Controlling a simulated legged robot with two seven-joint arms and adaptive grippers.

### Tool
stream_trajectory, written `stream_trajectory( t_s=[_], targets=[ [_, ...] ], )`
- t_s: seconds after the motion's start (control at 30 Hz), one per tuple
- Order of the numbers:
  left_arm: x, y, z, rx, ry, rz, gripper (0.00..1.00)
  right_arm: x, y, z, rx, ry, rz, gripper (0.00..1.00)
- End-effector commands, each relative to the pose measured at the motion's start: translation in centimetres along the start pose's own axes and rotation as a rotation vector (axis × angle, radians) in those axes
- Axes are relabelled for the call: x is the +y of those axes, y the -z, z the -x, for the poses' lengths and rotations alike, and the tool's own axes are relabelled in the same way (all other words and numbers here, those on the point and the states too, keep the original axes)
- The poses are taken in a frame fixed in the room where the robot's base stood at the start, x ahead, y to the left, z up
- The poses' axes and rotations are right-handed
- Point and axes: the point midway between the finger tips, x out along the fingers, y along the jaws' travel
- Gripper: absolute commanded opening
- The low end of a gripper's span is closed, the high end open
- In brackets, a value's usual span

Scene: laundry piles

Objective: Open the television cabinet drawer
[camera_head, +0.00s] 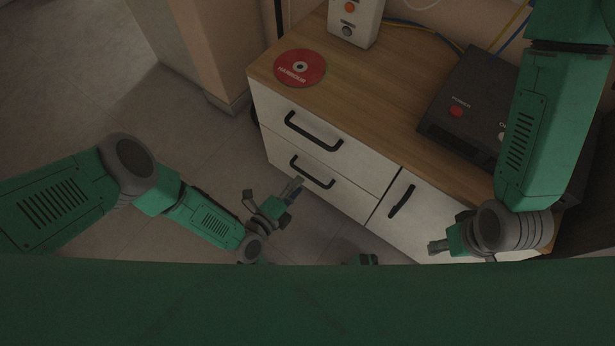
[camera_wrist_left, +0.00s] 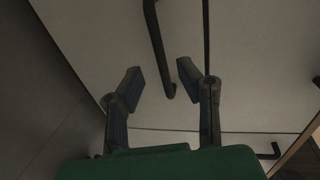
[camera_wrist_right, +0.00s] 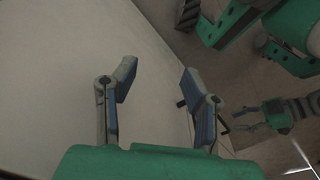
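The television cabinet (camera_head: 268,110) is white-fronted with a wooden top. Two drawers are stacked at its left: the upper drawer has a black bar handle (camera_head: 314,132), the lower drawer another (camera_head: 312,172). My left gripper (camera_head: 285,196) is open just in front of the lower drawer. In the left wrist view its fingers (camera_wrist_left: 160,78) stand apart, with the end of the lower handle (camera_wrist_left: 158,40) showing between and beyond the tips; contact cannot be told. My right gripper (camera_head: 436,247) is by the right door. In the right wrist view its fingers (camera_wrist_right: 157,80) are open and empty.
The right door has a slanted black handle (camera_head: 401,201). On top lie a red disc (camera_head: 300,68), a white device (camera_head: 355,22) and a dark box with a red button (camera_head: 465,105). A wall corner (camera_head: 215,50) stands left of the cabinet. Floor is clear at left.

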Motion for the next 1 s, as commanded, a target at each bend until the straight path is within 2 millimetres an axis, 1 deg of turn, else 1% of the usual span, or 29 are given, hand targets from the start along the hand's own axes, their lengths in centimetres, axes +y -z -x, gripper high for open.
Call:
stream_trajectory(
  t_s=[0.03, 0.1, 0.2, 0.3, 0.43, 0.67, 0.7, 0.77, 0.8, 1.0],
  targets=[
    [0.3, 0.0, -1.2, -0.001, 0.003, 0.0, 0.31, 0.0, -0.1, -0.9, 0.0, 0.0, 0.0, 0.4],
    [0.3, -0.1, -2.4, -0.001, 0.003, -0.001, 0.31, 0.0, -0.1, -1.4, 0.0, 0.0, 0.0, 0.4],
    [0.2, 0.0, -3.8, 0.0, 0.001, 0.0, 0.31, 0.0, -0.1, -2.0, 0.0, 0.0, 0.0, 0.4],
    [0.1, 0.1, -4.7, 0.0, 0.0, 0.0, 0.31, 0.0, -0.1, -2.4, 0.0, 0.0, 0.0, 0.4],
    [0.1, 0.1, -5.2, 0.001, -0.002, 0.001, 0.31, 0.0, -0.1, -2.5, 0.0, 0.0, 0.0, 0.4],
    [0.0, 0.1, -5.3, 0.001, -0.002, 0.001, 0.31, 0.0, -0.1, -2.5, 0.0, 0.0, 0.0, 0.4],
    [0.0, 0.1, -5.3, 0.001, -0.002, 0.001, 0.27, 0.0, -0.1, -2.5, 0.0, 0.0, 0.0, 0.4],
    [0.0, 0.1, -5.3, 0.001, -0.002, 0.001, 0.06, 0.0, -0.1, -2.5, 0.0, 0.0, 0.0, 0.4],
    [0.0, 0.1, -5.3, 0.0, -0.002, 0.001, 0.0, 0.0, -0.1, -2.5, 0.0, 0.0, 0.0, 0.4],
    [0.1, 0.0, -5.3, 0.0, -0.003, 0.001, 0.0, 0.0, -0.1, -2.5, 0.0, 0.0, 0.0, 0.4]
  ],
)
